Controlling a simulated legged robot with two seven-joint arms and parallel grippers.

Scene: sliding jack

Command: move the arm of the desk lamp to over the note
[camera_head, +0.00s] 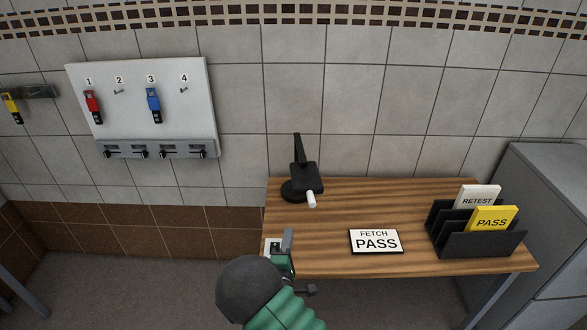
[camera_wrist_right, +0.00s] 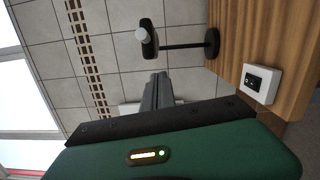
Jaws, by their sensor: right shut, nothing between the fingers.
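The black desk lamp (camera_head: 303,178) stands at the back left of the wooden desk. Its round base (camera_head: 292,192) is on the desk and its head with a white tip (camera_head: 311,199) points toward the front. The lamp also shows sideways in the right wrist view (camera_wrist_right: 185,45). The note (camera_head: 376,241), a white card reading "FETCH PASS", lies flat near the desk's front edge, right of the lamp. My right gripper (camera_head: 288,240) is at the desk's front left corner, apart from the lamp. Its fingers (camera_wrist_right: 158,90) are shut and empty. My left gripper is out of view.
A small white box with a black face (camera_wrist_right: 261,83) is at the desk edge by my right gripper. A black holder (camera_head: 480,240) with "RETEST" and "PASS" cards stands at the desk's right. A grey cabinet (camera_head: 550,200) is beyond.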

